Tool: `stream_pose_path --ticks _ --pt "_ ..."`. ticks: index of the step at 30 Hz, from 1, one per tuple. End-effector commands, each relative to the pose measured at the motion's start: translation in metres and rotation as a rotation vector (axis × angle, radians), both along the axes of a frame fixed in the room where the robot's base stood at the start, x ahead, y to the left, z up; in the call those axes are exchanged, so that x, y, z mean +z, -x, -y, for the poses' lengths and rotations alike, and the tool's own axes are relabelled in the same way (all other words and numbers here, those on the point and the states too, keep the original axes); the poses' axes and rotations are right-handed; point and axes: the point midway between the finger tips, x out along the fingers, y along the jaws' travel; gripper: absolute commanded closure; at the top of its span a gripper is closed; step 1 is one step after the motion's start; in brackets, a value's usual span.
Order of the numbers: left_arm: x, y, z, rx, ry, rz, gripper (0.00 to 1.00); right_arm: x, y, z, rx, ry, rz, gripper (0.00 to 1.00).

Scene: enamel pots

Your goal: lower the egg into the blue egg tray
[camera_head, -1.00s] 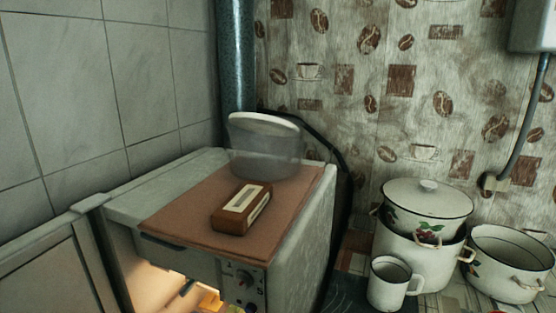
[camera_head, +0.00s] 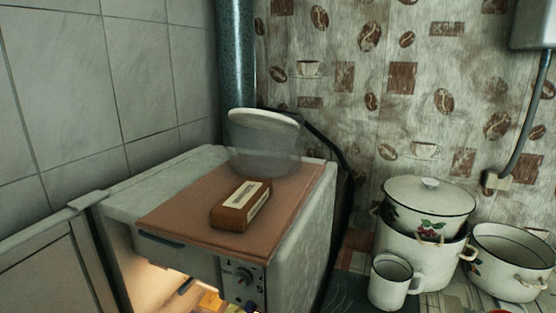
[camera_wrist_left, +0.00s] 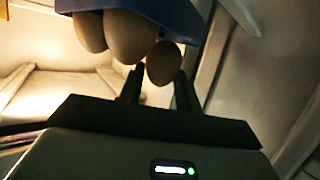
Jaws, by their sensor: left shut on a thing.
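In the left wrist view my left gripper (camera_wrist_left: 160,80) is shut on a brown egg (camera_wrist_left: 163,64), held between its two fingertips. The blue egg tray (camera_wrist_left: 185,12) is at the top of that view, only partly in frame. Other brown eggs show against the tray, one large in the middle (camera_wrist_left: 130,38) and one to its left (camera_wrist_left: 89,31). The held egg is close to the tray's edge and the middle egg; I cannot tell if it touches either. Neither gripper shows in the head view.
A brown box with a pale label (camera_head: 241,205) lies on a brown board (camera_head: 180,215) atop a pale appliance (camera_head: 305,225). A lit space opens below it. A mug (camera_head: 388,283), a lidded pot (camera_head: 428,210) and an open pot (camera_head: 510,265) stand at right.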

Motion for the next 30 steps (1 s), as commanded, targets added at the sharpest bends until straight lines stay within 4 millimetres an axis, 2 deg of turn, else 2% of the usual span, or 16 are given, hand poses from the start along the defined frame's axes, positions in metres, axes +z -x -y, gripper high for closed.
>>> stream_pose_path --ticks 28,30 --pt "-0.011 0.000 0.000 0.000 -0.001 0.001 0.74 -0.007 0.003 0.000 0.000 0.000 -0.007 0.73" --pt "-0.011 0.000 0.000 0.000 -0.001 0.001 0.52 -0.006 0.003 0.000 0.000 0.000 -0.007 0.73"
